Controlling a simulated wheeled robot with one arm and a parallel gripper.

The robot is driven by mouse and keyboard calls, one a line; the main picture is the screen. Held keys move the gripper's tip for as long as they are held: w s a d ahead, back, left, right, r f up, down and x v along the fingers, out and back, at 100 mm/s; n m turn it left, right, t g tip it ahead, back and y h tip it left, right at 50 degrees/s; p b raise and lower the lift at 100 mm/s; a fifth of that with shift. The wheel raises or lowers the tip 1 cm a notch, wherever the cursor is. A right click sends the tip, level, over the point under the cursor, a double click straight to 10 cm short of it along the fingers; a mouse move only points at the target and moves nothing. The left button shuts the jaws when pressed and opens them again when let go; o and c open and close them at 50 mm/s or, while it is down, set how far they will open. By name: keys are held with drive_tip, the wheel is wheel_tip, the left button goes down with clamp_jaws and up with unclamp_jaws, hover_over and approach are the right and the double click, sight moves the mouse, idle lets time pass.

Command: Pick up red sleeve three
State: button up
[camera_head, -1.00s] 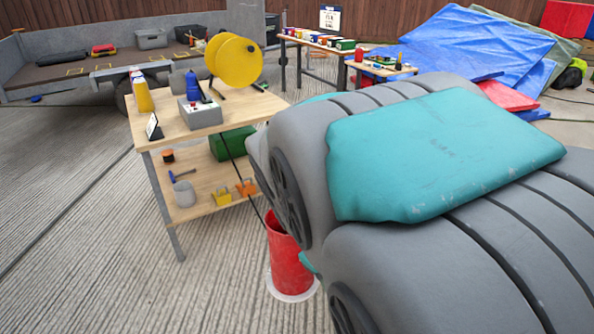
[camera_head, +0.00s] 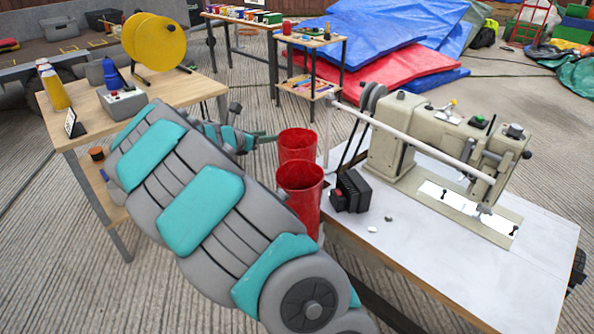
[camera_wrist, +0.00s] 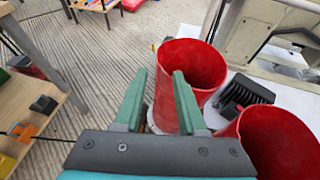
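Two hollow red sleeves stand upright beside the sewing table in the head view: a farther one (camera_head: 297,153) and a nearer one (camera_head: 302,181). No number is readable on either. My gripper (camera_head: 268,136) is just left of the farther sleeve. In the wrist view my gripper (camera_wrist: 160,74) is open, its two green fingers apart with nothing visibly held. One red sleeve (camera_wrist: 185,90) stands just beyond the fingers, showing between them and behind the right finger. The other red sleeve (camera_wrist: 280,145) is at the lower right, partly cut off. I cannot tell whether the fingers touch a sleeve.
A white-topped table (camera_head: 470,285) with a sewing machine (camera_head: 395,150) and a black block (camera_head: 352,190) stands right of the sleeves. A wooden workbench (camera_head: 85,125) with a yellow reel (camera_head: 155,42) is at left. Blue and red tarps lie behind. Corrugated floor is open between.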

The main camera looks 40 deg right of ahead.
sight(280, 135)
drive_tip(key=x, duration=0.7)
drive_tip(key=shift+w+d+f, duration=0.1)
drive_tip(key=shift+d+f, duration=0.1)
drive_tip(key=shift+d, duration=0.05)
clamp_jaws()
drive_tip(key=shift+f, duration=0.1)
idle(1.1)
